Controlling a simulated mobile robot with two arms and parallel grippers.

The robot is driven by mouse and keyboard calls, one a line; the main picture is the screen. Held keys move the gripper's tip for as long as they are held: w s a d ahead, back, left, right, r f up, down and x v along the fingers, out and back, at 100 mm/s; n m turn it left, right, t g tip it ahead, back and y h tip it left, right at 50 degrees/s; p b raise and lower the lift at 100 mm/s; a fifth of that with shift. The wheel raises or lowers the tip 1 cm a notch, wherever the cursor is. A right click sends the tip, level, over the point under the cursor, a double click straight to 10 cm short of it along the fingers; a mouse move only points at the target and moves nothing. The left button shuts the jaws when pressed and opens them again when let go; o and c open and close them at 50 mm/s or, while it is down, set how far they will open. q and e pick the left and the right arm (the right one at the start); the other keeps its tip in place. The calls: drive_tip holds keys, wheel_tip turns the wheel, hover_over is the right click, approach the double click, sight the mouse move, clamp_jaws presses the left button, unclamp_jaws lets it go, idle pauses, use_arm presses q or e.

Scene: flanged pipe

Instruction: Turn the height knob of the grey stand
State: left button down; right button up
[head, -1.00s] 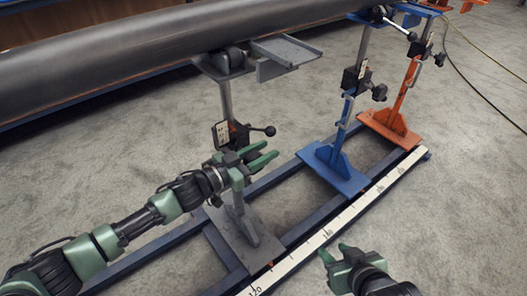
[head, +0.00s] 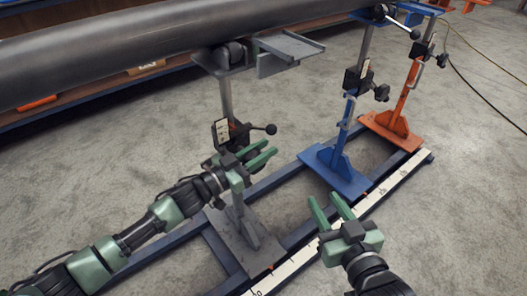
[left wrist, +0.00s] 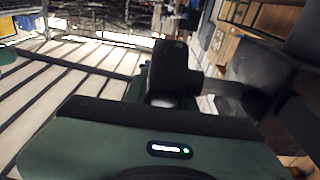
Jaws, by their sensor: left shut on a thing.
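The grey stand (head: 226,98) holds up the dark pipe (head: 120,55), with its base plate (head: 236,248) on the blue floor frame. In the head view my left gripper (head: 262,157) is at the stand's post, below the black ball-ended lever (head: 270,129). In the left wrist view the dark height knob (left wrist: 170,72) sits at the jaws, with a shaft running right from it. The left gripper is shut on this knob, which its fingers mostly hide in the head view. My right gripper (head: 330,207) is open and empty above the white scale.
A blue stand (head: 335,160) and an orange stand (head: 400,118) are on the frame further right. The white scale strip (head: 385,190) runs along the frame's near side. Grey floor is open at right; a yellow cable lies there.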

use_arm(q)
drive_tip(key=c, duration=1.2)
unclamp_jaws()
drive_tip(key=shift+o, duration=0.2)
